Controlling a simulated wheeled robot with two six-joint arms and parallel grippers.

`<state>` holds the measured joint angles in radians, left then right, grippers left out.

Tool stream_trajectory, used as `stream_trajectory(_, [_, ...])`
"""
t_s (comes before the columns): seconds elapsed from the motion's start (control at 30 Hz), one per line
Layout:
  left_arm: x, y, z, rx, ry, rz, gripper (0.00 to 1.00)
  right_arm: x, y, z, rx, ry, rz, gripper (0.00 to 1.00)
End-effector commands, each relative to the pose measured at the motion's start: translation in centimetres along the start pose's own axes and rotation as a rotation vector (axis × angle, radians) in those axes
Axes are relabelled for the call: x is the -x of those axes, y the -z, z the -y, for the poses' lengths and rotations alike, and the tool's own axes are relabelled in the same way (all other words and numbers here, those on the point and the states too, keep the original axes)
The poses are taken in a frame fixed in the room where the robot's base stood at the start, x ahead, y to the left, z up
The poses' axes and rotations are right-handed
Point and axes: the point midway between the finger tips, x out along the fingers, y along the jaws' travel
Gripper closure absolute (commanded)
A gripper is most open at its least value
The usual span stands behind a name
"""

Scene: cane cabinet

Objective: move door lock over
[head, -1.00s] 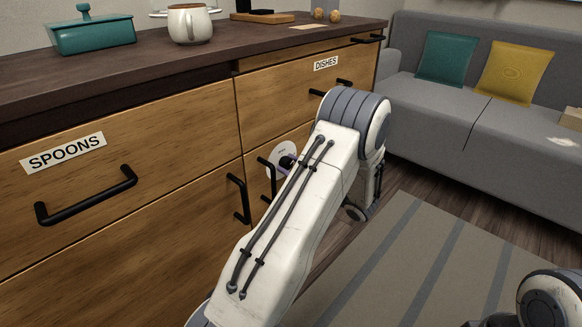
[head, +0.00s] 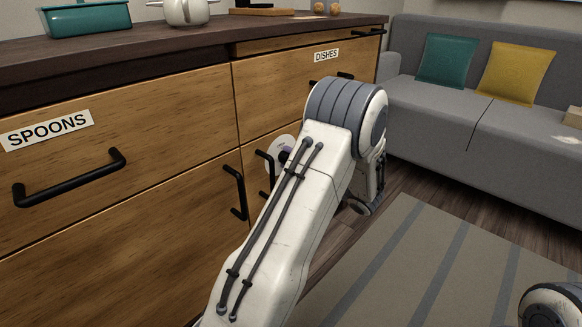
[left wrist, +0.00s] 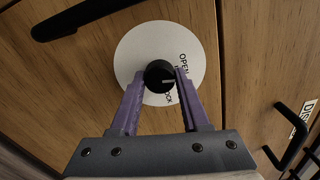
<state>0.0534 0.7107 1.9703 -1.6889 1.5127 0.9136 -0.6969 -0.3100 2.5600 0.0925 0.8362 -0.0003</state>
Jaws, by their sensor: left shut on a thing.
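The door lock is a round white disc (left wrist: 195,50) with a black knob (left wrist: 159,76) at its centre, on the wooden cabinet door. The words OPEN and, partly covered, LOCK are printed on the disc. The knob has a pale mark pointing right in the left wrist view. My left gripper (left wrist: 155,83) has its purple fingers on either side of the knob and is shut on it. In the head view the disc (head: 273,152) shows beside two black door handles, and my left arm hides most of the gripper. My right gripper is not in view.
The wooden cabinet has a SPOONS drawer (head: 160,115) and a DISHES drawer (head: 270,90). Black handles (head: 236,192) stick out near the lock. A grey sofa (head: 500,150) and striped rug (head: 400,270) lie right.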

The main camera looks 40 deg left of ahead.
Motion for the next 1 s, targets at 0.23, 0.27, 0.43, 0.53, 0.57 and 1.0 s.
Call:
stream_trajectory(0.23, [0.0,0.1,-0.3,0.138,-0.002,-0.002,1.0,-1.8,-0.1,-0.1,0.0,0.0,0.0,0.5])
stream_trajectory(0.27, [0.0,0.1,-0.3,0.15,-0.002,-0.002,1.0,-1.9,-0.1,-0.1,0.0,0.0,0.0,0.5])
stream_trajectory(0.43, [0.0,0.1,-0.2,0.195,-0.002,-0.002,1.0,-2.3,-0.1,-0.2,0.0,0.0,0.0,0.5])
stream_trajectory(0.53, [0.0,0.1,-0.1,0.208,-0.003,-0.002,1.0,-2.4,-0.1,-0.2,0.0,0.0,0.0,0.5])
stream_trajectory(0.57, [0.0,0.1,-0.1,0.211,-0.003,-0.002,1.0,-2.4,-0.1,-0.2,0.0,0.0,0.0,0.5])
stream_trajectory(1.0, [0.0,0.0,0.0,0.216,-0.002,-0.002,0.43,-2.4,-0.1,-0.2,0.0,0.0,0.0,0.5])
